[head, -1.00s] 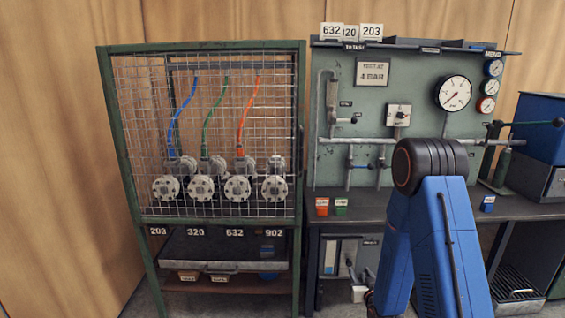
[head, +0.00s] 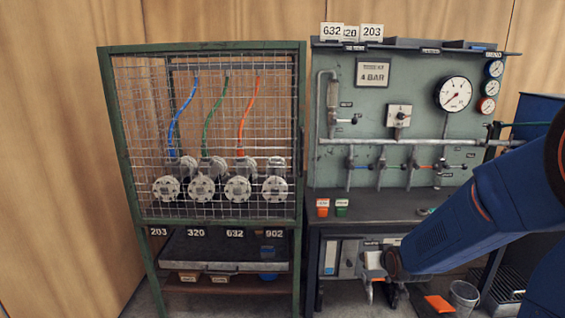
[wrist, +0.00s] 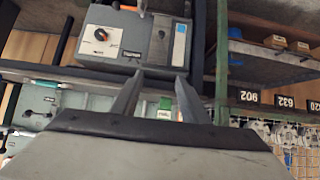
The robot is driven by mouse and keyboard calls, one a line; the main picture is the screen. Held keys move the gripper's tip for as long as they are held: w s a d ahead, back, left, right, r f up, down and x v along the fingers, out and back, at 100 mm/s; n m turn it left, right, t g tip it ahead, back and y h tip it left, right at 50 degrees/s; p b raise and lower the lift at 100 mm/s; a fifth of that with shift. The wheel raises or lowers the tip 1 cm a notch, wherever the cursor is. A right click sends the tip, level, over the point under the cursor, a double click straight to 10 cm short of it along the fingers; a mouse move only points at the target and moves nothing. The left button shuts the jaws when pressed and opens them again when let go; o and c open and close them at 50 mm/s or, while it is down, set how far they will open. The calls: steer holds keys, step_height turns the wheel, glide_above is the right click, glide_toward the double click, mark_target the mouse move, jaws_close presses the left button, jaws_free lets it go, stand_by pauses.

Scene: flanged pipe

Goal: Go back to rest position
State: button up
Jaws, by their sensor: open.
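My blue arm reaches in from the right of the head view and bends down to the left, in front of the bench's lower part. My gripper (wrist: 157,90) shows in the wrist view as two dark fingers spread apart, with nothing held between them. A grey control box with a knob (wrist: 128,40) lies beyond the fingertips in that view. A green block (wrist: 165,104) shows between the fingers, farther back. The wrist picture is upside down. In the head view the fingers are small and hard to make out.
A green-framed mesh cage (head: 103,120) with several flanged valves stands left. The workbench (head: 385,205) carries a pipe panel (head: 430,115) with gauges, plus orange (head: 323,208) and green (head: 341,208) blocks. A bucket (head: 464,298) and an orange item (head: 439,303) are low at right.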

steer(key=s+r+g, duration=0.2)
steer(key=s+r, duration=0.2)
steer(key=s, duration=0.7)
steer(key=s+r+g, duration=0.2)
steer(key=s+r, duration=0.2)
steer(key=s, duration=0.8)
steer(key=s+r+g, duration=0.1)
steer(key=s+r, duration=0.3)
steer(key=s, duration=0.7)
steer(key=shift+s+a+g, duration=0.15)
steer(key=shift+a+g, duration=0.1)
steer(key=shift+g, duration=0.15)
steer(key=shift+o, duration=0.6)
